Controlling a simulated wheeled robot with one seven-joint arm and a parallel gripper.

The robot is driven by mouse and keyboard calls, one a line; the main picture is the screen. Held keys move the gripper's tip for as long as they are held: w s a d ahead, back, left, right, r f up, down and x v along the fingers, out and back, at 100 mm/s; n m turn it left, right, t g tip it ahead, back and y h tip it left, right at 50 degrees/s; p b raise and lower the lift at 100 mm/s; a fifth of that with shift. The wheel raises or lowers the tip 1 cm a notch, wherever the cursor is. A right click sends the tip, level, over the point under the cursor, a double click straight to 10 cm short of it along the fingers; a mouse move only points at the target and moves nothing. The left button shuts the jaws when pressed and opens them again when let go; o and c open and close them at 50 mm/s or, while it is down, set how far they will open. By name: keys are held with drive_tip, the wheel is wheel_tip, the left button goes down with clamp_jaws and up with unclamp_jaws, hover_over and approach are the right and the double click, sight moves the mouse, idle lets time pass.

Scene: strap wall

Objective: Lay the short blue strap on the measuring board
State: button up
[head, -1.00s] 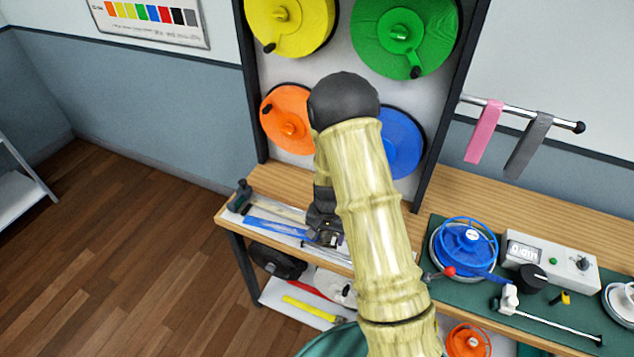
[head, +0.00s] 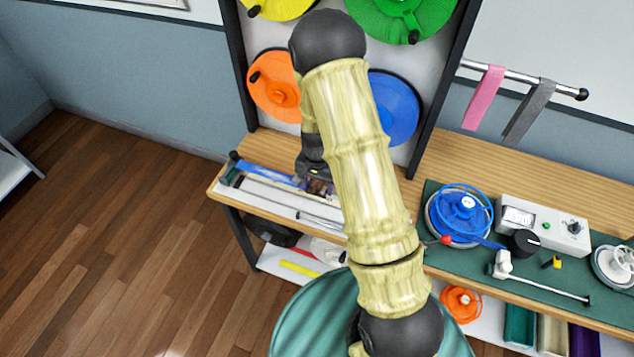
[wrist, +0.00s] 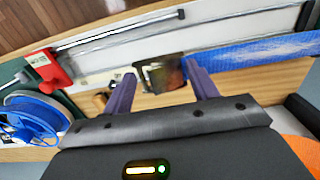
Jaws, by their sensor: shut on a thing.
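The short blue strap (head: 265,171) runs leftward from my gripper (head: 318,186), along the back side of the white measuring board (head: 268,206) at the left end of the bench. In the wrist view the gripper's purple fingers (wrist: 161,84) are either side of a dark, squarish end piece, and the blue strap (wrist: 255,52) stretches right from it. The board (wrist: 225,32) lies beyond, with a metal rail along it. The gripper is shut on the strap's end. My arm hides part of the board's right end. Whether the strap touches the board I cannot tell.
A green mat with a blue reel (head: 462,212), a grey meter box (head: 545,223) and a red-handled clamp (wrist: 45,68) lies right. Orange (head: 276,85) and blue (head: 395,108) spools hang behind. Pink and grey straps hang from a rail. The bench's left edge is close to the board.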

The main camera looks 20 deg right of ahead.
wheel_tip(320, 180, down, 4)
drive_tip(key=shift+d+r+b, duration=0.1)
drive_tip(key=shift+b, duration=1.1)
wheel_tip(320, 180, down, 5)
drive_tip(key=b, duration=0.3)
drive_tip(key=shift+r+b, duration=0.15)
drive_tip(key=shift+b, duration=0.15)
drive_tip(key=shift+f+b, duration=0.7)
drive_tip(key=shift+f, duration=0.4)
drive_tip(key=o, duration=1.1)
drive_tip(key=shift+o, duration=0.2)
wheel_tip(320, 180, up, 18)
drive_tip(key=shift+f+b, duration=0.25)
drive_tip(key=shift+b, duration=0.75)
